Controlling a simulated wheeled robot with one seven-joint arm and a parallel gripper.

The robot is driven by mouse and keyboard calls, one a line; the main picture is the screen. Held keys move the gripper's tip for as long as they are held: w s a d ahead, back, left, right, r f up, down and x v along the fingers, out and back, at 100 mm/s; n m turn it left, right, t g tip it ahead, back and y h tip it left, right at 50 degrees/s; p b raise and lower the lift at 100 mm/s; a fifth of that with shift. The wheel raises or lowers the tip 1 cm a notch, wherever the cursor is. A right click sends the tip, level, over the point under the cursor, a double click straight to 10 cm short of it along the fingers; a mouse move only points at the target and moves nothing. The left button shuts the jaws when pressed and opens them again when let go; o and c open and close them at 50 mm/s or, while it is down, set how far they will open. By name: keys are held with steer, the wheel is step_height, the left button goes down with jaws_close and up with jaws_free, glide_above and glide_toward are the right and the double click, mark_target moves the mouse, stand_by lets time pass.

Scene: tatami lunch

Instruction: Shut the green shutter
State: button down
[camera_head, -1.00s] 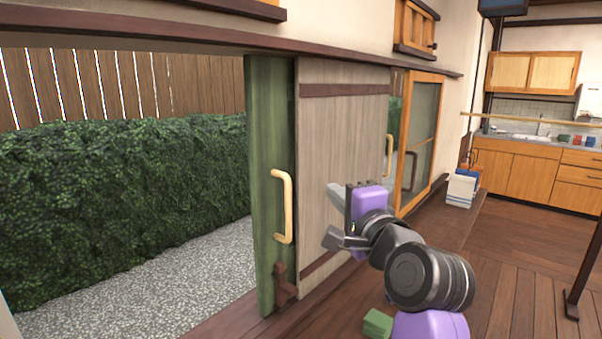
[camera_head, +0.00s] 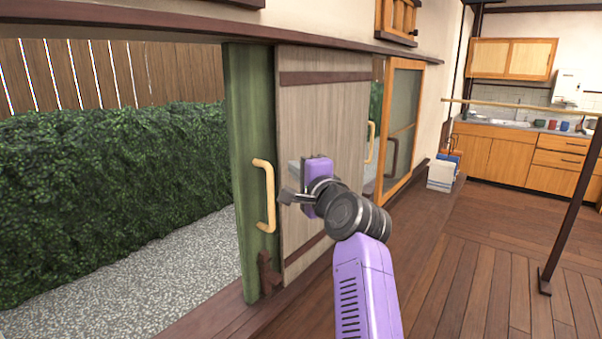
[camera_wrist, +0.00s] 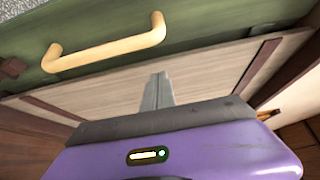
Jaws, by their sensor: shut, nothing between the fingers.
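The green shutter (camera_head: 243,140) is slid mostly behind a pale wooden panel (camera_head: 318,105), with only its green edge strip showing. A light wooden handle (camera_head: 266,196) stands out from that strip. The opening to its left is wide open to the garden. My gripper (camera_head: 283,197) is shut and empty, just right of the handle, in front of the panel. In the wrist view the shut fingers (camera_wrist: 160,88) point toward the panel, below the handle (camera_wrist: 107,47). They look apart from the handle. The green surface (camera_wrist: 200,20) crosses the top of that view.
A dark latch piece (camera_head: 269,273) sits low at the shutter's edge. A glazed wooden door (camera_head: 401,130) is to the right. A white box (camera_head: 440,175) stands on the ledge behind. A dark post (camera_head: 572,210) rises at right. The wooden floor (camera_head: 470,265) is clear.

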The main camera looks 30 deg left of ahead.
steer(key=shift+s+a+p, duration=0.25)
steer(key=shift+s+p, duration=0.05)
steer(key=shift+s, duration=0.7)
steer(key=shift+s+a+p, duration=0.25)
steer(key=shift+s, duration=0.7)
